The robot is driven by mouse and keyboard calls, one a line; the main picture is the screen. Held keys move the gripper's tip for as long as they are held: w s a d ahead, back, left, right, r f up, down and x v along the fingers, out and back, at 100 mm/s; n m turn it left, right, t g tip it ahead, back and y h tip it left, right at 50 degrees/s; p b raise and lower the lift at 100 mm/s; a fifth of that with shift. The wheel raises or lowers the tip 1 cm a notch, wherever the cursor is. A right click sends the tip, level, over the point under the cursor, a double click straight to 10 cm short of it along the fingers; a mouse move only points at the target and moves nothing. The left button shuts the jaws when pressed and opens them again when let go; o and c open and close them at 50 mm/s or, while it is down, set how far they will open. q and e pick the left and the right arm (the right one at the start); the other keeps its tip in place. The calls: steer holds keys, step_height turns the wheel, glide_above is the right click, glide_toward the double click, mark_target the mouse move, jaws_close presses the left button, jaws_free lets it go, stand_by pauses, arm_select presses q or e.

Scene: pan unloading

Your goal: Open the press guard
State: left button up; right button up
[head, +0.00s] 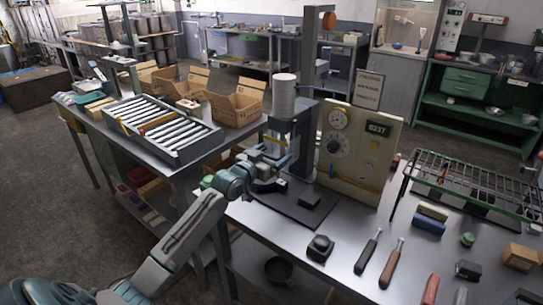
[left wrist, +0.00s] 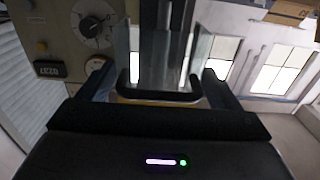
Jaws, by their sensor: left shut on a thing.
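The press (head: 314,75) stands on the metal bench in the head view, with a control panel to its right. Its clear guard (left wrist: 190,50) fills the upper middle of the left wrist view, which looks upside down. A dark U-shaped guard handle (left wrist: 160,97) lies across the front of the guard. In the head view the handle is mostly hidden by the gripper. My right gripper is not in view.
The control panel (head: 360,150) with dials and a display stands close right of the press. A small black block (head: 311,200) lies on the base in front. A black object (head: 320,247), screwdriver-like tools (head: 368,250) and a wire rack (head: 470,180) are further right. A roller tray (head: 163,128) is left.

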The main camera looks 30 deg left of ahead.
arm_select(q)
steer(key=o, duration=1.2)
steer(key=shift+f, duration=0.1)
steer(key=shift+c, duration=0.2)
steer(key=s+b, duration=0.1)
steer(key=s, duration=0.9)
steer(key=shift+s+a, duration=0.4)
steer(key=shift+a, duration=0.05)
